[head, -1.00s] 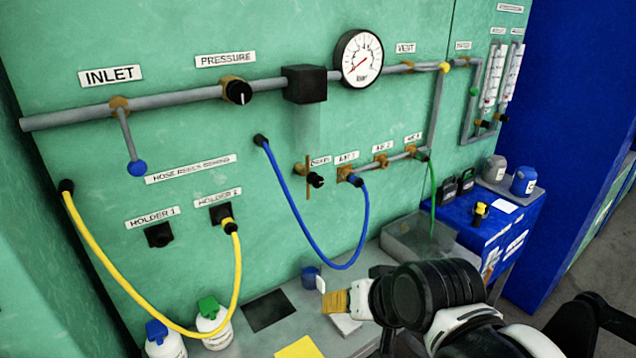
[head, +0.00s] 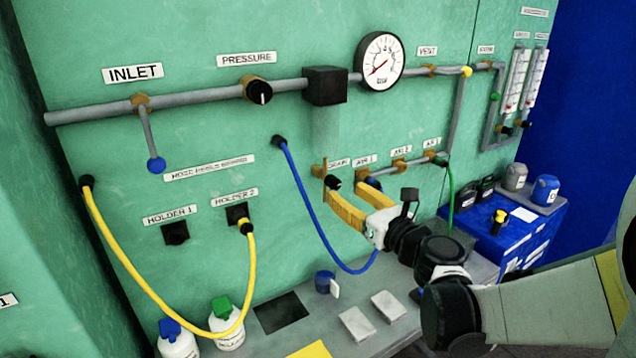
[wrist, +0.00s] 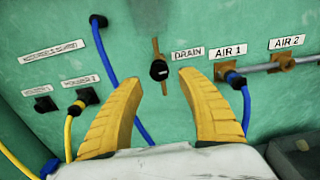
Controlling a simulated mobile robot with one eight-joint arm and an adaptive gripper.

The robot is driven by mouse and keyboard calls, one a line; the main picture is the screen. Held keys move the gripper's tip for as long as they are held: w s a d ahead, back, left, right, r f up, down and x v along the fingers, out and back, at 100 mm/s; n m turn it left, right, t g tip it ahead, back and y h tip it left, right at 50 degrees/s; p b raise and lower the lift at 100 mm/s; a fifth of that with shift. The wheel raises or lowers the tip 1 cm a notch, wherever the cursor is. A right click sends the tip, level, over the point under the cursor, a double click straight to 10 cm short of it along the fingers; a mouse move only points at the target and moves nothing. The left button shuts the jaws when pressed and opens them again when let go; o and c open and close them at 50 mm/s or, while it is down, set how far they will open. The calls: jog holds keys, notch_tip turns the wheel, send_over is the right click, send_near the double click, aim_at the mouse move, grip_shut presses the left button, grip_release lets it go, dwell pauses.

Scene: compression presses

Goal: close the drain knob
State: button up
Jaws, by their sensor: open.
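The drain knob (wrist: 159,70) is a small black knob on a brass fitting, left of the DRAIN label (wrist: 188,54) on the green panel. In the head view the knob (head: 333,182) shows just beyond the fingertips. My gripper (wrist: 161,78) has yellow fingers, spread wide and empty. In the wrist view the knob appears between the two fingertips, on the panel ahead of them. Whether a finger touches it cannot be told. The gripper hides part of the AIR 1 outlet in the head view.
A blue hose (head: 308,205) hangs left of and below the knob. The AIR 1 outlet (wrist: 228,70) with a blue plug is close by the right finger. A gauge (head: 379,61) and pipe run above. A grey bench (head: 270,345) lies below.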

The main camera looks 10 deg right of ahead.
aim_at(336, 186)
jog(key=b+x, duration=0.1)
jog(key=x, duration=0.4)
jog(key=shift+w+a, duration=0.2)
jog(key=shift+w, duration=0.15)
grip_shut()
